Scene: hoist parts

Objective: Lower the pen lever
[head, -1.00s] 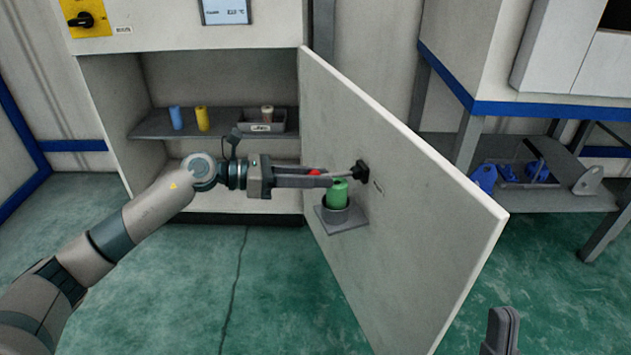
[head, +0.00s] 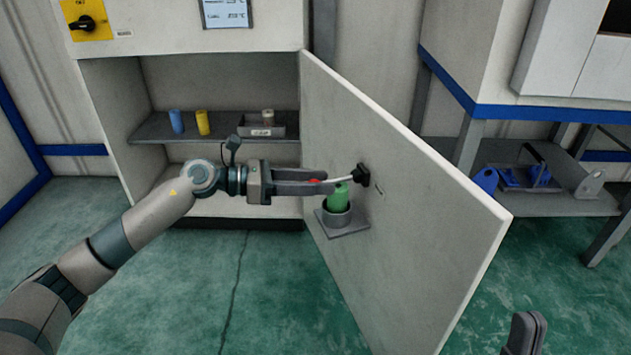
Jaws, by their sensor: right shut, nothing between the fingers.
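The pen lever (head: 341,180) is a thin pale rod with a red knob (head: 313,181). It reaches left from a black mount (head: 362,175) on the open door and slopes slightly down towards the knob. My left gripper (head: 328,182) is at the knob, one finger above and one below it in the picture. The fingers partly hide the knob, and I cannot tell whether they clamp it. My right gripper (head: 526,331) is at the bottom right edge, shut and empty, well apart from the lever.
A green cylinder (head: 338,199) stands in a grey cup (head: 337,217) on the door's bracket, close under the lever. The open door (head: 430,220) fills the middle right. The cabinet shelf (head: 222,133) holds a blue and a yellow cylinder and a small tray (head: 250,131).

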